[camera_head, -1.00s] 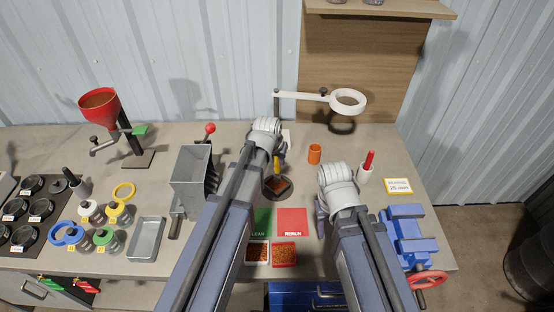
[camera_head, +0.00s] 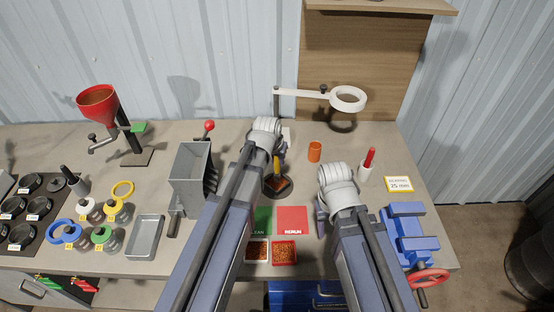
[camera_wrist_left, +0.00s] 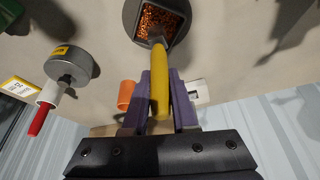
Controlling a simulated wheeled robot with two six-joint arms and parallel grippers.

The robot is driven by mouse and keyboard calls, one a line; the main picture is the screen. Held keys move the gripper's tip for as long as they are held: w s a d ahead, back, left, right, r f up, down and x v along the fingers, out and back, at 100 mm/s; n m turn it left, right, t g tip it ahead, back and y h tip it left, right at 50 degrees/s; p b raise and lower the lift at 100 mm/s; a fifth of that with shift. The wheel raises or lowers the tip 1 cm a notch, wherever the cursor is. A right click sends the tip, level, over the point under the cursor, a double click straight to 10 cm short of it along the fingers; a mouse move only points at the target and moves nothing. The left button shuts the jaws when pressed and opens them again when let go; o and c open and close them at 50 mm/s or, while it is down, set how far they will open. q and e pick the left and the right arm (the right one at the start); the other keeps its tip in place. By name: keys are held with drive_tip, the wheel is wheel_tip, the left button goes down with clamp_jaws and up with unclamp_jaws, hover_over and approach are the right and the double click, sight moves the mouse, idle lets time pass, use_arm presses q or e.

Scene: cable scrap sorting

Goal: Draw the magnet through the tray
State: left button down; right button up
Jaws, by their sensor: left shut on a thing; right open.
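My left gripper (camera_head: 279,157) is shut on a yellow-handled tool (camera_wrist_left: 159,82), which appears to be the magnet. In the left wrist view its grey lower end reaches to the edge of a square tray of copper-coloured granules (camera_wrist_left: 160,22). I cannot tell whether it touches them. In the head view the tray (camera_head: 278,184) sits on a dark round base, just below the left gripper and partly hidden by my left arm. My right gripper (camera_head: 322,195) is open, right of the tray and largely hidden behind its own wrist.
Green and red RERUN mats (camera_head: 291,220) lie in front, with two small granule trays (camera_head: 284,252) nearer. An orange cup (camera_head: 315,151) and a red-handled item in a white holder (camera_head: 367,163) stand behind. A grey hopper (camera_head: 190,170) is left, a blue vise (camera_head: 406,230) right.

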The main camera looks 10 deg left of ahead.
use_arm(q)
drive_tip(key=shift+f+b, duration=0.75)
drive_tip(key=shift+f, duration=0.1)
drive_tip(key=shift+r, duration=0.1)
drive_tip(key=shift+d, duration=0.1)
drive_tip(key=shift+w+d, duration=0.2)
drive_tip(key=shift+d, duration=0.7)
drive_tip(key=shift+a, duration=0.1)
drive_tip(key=shift+w+a, duration=0.8)
drive_tip(key=shift+a, duration=0.35)
drive_tip(key=shift+s, duration=0.15)
